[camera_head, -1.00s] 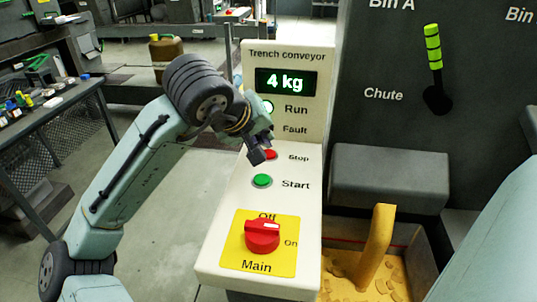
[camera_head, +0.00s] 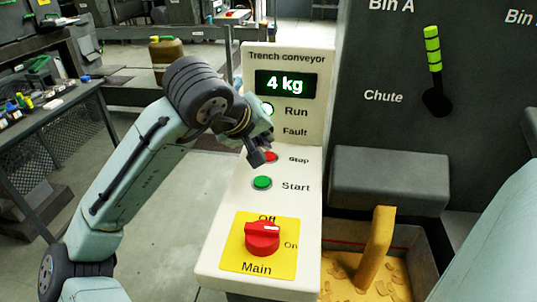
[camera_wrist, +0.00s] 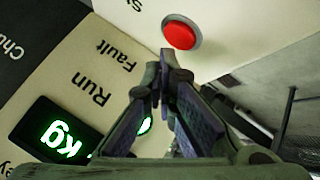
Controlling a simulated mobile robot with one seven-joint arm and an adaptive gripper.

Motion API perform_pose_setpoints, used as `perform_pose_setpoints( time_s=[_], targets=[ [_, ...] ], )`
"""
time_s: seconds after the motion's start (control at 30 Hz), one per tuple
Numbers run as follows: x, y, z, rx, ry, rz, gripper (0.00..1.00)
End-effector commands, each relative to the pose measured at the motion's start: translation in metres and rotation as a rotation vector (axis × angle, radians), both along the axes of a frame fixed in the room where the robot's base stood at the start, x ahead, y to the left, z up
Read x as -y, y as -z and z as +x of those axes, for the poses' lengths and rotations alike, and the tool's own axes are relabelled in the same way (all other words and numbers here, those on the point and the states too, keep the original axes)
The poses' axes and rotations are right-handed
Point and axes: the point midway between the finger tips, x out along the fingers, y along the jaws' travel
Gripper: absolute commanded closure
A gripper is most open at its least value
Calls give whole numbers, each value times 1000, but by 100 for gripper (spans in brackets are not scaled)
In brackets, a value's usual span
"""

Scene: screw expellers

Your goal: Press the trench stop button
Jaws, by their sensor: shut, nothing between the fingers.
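The trench conveyor panel (camera_head: 225,235) is a cream console in the middle of the head view. Its red stop button (camera_head: 270,157) is partly hidden behind my gripper (camera_head: 257,160). The stop button (camera_wrist: 180,34) shows whole in the wrist view, just beyond my fingertips (camera_wrist: 163,58). The fingers are shut and empty. In the wrist view the tips appear close to the button's edge; I cannot tell whether they touch it. The green start button (camera_head: 262,183) lies below the stop button. The display (camera_head: 286,83) reads 4 kg, and the run lamp (camera_head: 267,108) is lit.
A red main switch (camera_head: 262,238) on a yellow plate sits low on the panel. To the right are a dark bin wall (camera_head: 390,60), a grey block (camera_head: 390,180) and a trough with yellowish pieces (camera_head: 385,285). A workbench (camera_head: 50,110) stands at the left.

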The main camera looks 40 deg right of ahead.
Motion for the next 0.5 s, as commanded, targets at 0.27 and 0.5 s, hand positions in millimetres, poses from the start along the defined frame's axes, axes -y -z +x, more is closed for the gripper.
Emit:
perform_pose_setpoints(
  time_s=[0.27, 0.5],
  targets=[
    [0, 6, 0, -1, 1, 0, 100],
    [0, 8, 0, 0, 1, -1, 100]
  ],
)
